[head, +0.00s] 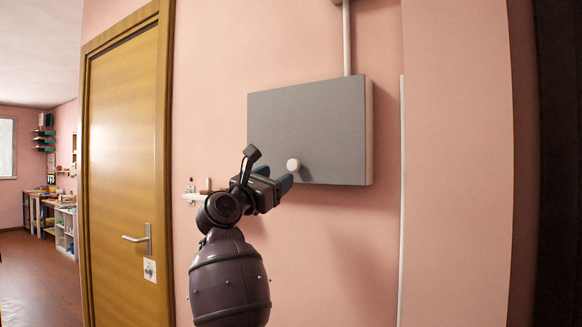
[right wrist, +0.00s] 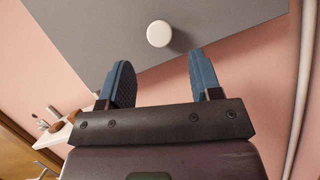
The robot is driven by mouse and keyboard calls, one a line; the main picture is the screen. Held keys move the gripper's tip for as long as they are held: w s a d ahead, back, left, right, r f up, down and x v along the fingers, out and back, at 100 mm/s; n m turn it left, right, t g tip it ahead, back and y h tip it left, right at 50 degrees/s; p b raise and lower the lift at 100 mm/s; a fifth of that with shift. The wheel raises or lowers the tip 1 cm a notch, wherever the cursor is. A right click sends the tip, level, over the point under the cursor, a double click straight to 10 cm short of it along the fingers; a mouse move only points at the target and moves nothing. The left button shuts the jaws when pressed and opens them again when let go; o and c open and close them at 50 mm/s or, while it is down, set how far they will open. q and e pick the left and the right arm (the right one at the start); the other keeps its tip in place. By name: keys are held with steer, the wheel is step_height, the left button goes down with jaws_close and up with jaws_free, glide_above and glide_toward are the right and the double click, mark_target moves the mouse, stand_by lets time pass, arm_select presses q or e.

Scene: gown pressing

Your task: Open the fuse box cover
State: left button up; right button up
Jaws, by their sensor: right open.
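The fuse box cover (head: 325,115) is a flat grey panel on a white box fixed to the pink wall, and it looks shut. A round white knob (head: 293,164) sits on its lower part. My right gripper (head: 285,180) is open and empty, just below and left of the knob in the head view. In the right wrist view the cover (right wrist: 215,25) fills the top, and the knob (right wrist: 159,34) lies beyond the gap between the blue fingertips (right wrist: 160,75), apart from them. My left gripper is not in view.
A wooden door (head: 125,170) with a lever handle (head: 136,238) stands left of the box. A small white shelf (head: 192,197) with items is on the wall beside my right arm. A white conduit (head: 346,40) rises from the box. A wall corner juts out at right.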

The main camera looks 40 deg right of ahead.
mark_target(291, 167)
steer(key=x, duration=0.7)
jaws_close()
stand_by(0.3)
